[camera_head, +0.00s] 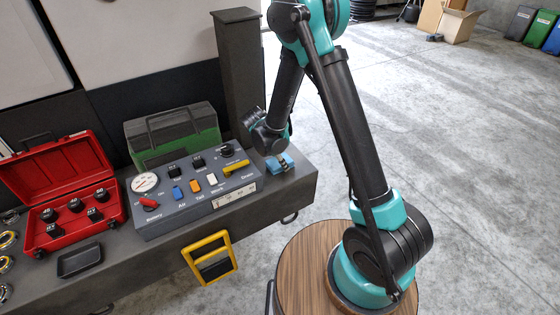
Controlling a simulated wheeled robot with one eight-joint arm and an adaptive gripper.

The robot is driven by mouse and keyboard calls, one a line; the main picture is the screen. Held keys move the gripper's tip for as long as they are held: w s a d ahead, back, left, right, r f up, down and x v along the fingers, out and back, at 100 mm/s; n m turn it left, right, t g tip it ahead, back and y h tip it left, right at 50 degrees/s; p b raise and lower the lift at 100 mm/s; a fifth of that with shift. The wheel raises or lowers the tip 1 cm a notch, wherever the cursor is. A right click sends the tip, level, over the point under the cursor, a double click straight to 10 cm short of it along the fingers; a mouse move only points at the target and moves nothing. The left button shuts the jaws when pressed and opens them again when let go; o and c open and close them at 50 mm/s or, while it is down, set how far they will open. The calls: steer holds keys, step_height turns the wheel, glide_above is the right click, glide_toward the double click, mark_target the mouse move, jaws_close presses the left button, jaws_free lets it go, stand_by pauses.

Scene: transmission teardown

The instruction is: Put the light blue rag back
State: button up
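The light blue rag (272,166) is a small folded patch at the right end of the dark bench (300,183), just right of the control panel. My arm reaches down to it from above. My gripper (283,163) is small in view, with its dark fingers at the rag, overlapping it in the picture. Whether the fingers are closed on the cloth is too small to tell. The rag appears low, at about bench-top height; I cannot tell whether it touches the bench.
A grey control panel (220,195) with switches and a gauge stands left of the rag. Behind it are a green-black case (170,135) and a dark post (240,70). An open red socket box (75,232) and a small black tray (80,260) lie farther left. Open floor lies right.

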steer(key=o, duration=1)
steer(key=shift+f, duration=0.1)
steer(key=v, duration=1.2)
steer(key=s+d+r+m+y, duration=0.1)
steer(key=s+d+r+m, duration=0.15)
steer(key=d+m, duration=0.5)
steer(key=s+d+r+m+y, duration=0.1)
steer(key=s+d+r+m, duration=0.3)
steer(key=d, duration=0.7)
steer(key=shift+s+d+f+m+t+y, duration=0.3)
steer(key=shift+s+d+f+m, duration=0.15)
steer(key=shift+s+d+m, duration=1.45)
steer(key=shift+s+d+f+m+t+y, duration=0.4)
steer(key=shift+s+d+m, duration=0.9)
steer(key=shift+m, duration=1.25)
steer(key=shift+s+d+f+m+t+y, duration=0.15)
steer(key=shift+s+d+f+m, duration=0.4)
steer(key=shift+s+d+m, duration=1.15)
steer(key=shift+s+a+m, duration=0.1)
steer(key=shift+a+m, duration=0.25)
steer(key=shift+m, duration=0.15)
